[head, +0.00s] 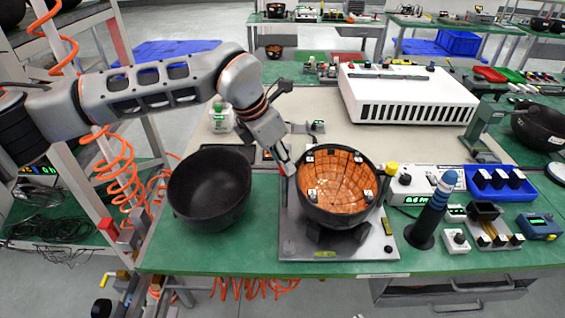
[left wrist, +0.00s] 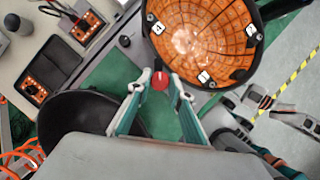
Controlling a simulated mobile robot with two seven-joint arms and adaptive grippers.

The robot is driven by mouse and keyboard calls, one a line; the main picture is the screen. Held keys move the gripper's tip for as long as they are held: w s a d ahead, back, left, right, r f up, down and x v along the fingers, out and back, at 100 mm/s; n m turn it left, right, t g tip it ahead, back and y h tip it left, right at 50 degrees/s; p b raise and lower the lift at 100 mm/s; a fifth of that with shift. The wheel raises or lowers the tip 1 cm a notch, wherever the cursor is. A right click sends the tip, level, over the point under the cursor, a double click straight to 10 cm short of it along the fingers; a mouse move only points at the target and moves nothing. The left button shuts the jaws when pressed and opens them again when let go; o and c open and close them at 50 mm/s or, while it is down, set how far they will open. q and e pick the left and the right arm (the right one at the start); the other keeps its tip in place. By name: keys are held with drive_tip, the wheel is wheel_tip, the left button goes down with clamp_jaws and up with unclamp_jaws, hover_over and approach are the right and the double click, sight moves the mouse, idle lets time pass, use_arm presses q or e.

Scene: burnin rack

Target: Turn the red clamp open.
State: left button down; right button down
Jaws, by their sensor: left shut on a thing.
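The red clamp (left wrist: 160,81) shows as a small red knob between the fingertips of my left gripper (left wrist: 160,88) in the left wrist view. It lies just beside the rim of the black bowl with the orange panelled inside (left wrist: 205,40). In the head view my left gripper (head: 286,168) reaches down to the left rim of this bowl (head: 338,185). There the fingers largely hide the clamp. The bowl sits tilted on a grey metal fixture plate (head: 295,245). My left gripper is shut on the red clamp. My right gripper is in neither view.
An empty black bowl (head: 210,188) stands close left of the fixture. A black post with blue bands (head: 434,212), a white box with a green display (head: 410,185) and a blue tray (head: 522,189) stand to the right. A white vented unit (head: 405,92) is behind.

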use_arm(q)
drive_tip(key=n+y+b, duration=0.1)
drive_tip(key=n, duration=0.2)
drive_tip(key=n+t+b, duration=0.1)
drive_tip(key=n, duration=0.2)
drive_tip(key=shift+s+d+t+y, duration=0.1)
drive_tip(key=shift+d+t+y, duration=0.1)
drive_tip(key=shift+t+y, duration=0.15)
drive_tip(key=shift+n+y, duration=0.35)
drive_tip(key=shift+n, duration=0.95)
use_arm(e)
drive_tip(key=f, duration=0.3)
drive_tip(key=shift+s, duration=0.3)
use_arm(q)
drive_tip(key=shift+r, duration=0.1)
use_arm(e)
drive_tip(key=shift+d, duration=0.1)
use_arm(q)
drive_tip(key=c, duration=1.8)
unclamp_jaws()
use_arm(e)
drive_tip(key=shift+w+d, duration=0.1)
use_arm(q)
drive_tip(key=v, duration=1.2)
drive_tip(key=shift+s+d, duration=0.1)
drive_tip(key=shift+d, duration=0.1)
